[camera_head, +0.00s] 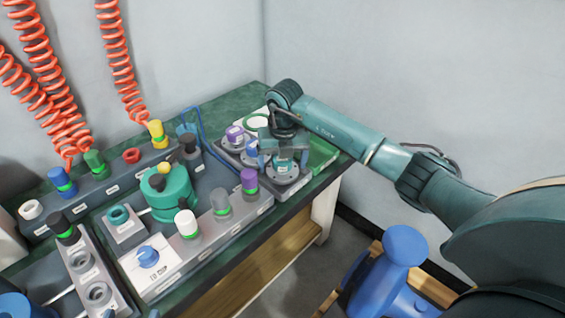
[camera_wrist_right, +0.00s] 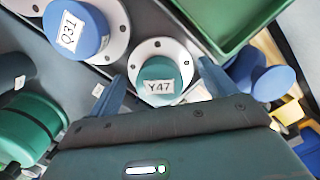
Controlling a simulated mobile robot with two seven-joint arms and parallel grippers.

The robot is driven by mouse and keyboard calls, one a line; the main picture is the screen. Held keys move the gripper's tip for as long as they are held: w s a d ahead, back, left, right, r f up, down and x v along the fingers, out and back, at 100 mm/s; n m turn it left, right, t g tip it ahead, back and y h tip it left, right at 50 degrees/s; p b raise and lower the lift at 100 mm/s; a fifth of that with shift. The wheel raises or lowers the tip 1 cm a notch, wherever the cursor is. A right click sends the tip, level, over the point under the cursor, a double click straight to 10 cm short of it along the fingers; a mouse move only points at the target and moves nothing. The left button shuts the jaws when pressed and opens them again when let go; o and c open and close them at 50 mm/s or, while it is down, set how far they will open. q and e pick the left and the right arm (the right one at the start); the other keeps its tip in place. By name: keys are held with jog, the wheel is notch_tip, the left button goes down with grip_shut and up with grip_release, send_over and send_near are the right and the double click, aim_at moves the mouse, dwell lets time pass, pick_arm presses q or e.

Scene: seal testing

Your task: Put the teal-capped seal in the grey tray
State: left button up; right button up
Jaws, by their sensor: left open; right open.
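The teal-capped seal (camera_wrist_right: 158,75), labelled Y47, stands on a pale round flange with bolt holes in the right wrist view. It also shows in the head view (camera_head: 284,163), partly covered by my gripper. My right gripper (camera_wrist_right: 163,88) is open, with one finger on each side of the teal cap. I cannot tell if the fingers touch it. In the head view my right gripper (camera_head: 280,145) is above the seal. I cannot pick out the grey tray with certainty. My left gripper is not in view.
A blue-capped seal (camera_wrist_right: 77,28), labelled Q31, stands close by, with a green tray (camera_wrist_right: 232,22) on the other side. A purple-capped piece (camera_head: 235,133), a teal chamber (camera_head: 166,190) and several coloured-cap fixtures crowd the bench. Orange coiled hoses (camera_head: 120,65) hang behind.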

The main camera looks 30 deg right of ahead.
aim_at(283, 163)
notch_tip(283, 163, up, 11)
jog(key=s+p, duration=0.1)
jog(key=p, duration=0.1)
jog(key=shift+s+a+r, duration=0.15)
jog(key=shift+a, duration=0.05)
dwell(0.4)
